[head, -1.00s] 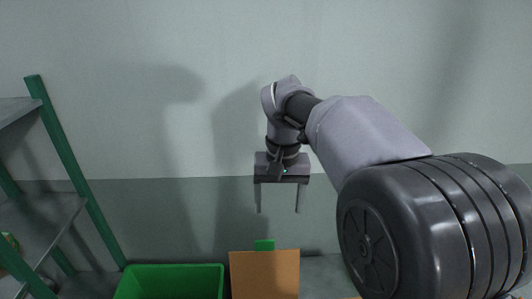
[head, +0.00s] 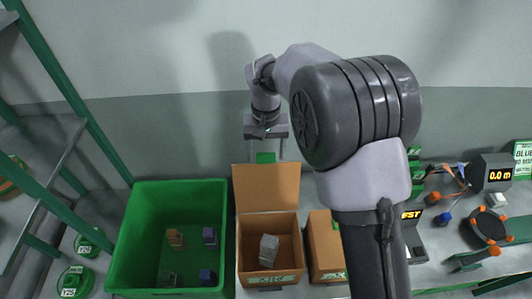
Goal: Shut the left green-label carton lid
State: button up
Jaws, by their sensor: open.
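The left carton (head: 268,279) is a brown box in the head view with a green-and-white label on its front. Its lid (head: 283,184) stands raised at the back, with a green tab (head: 265,157) on its top edge. A grey-white object (head: 268,248) lies inside the carton. My gripper (head: 266,156) hangs fingers down at the lid's top edge, open, with one finger to each side of the tab. I cannot tell whether it touches the lid.
A green bin (head: 129,241) with several small blocks stands left of the carton. A second carton (head: 322,243) stands to the right, partly hidden by my arm. A green-framed shelf (head: 72,98) is at far left. Spools, devices and a 0.0 m display (head: 498,174) crowd the right.

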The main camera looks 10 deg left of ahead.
grip_shut()
dwell(0.4)
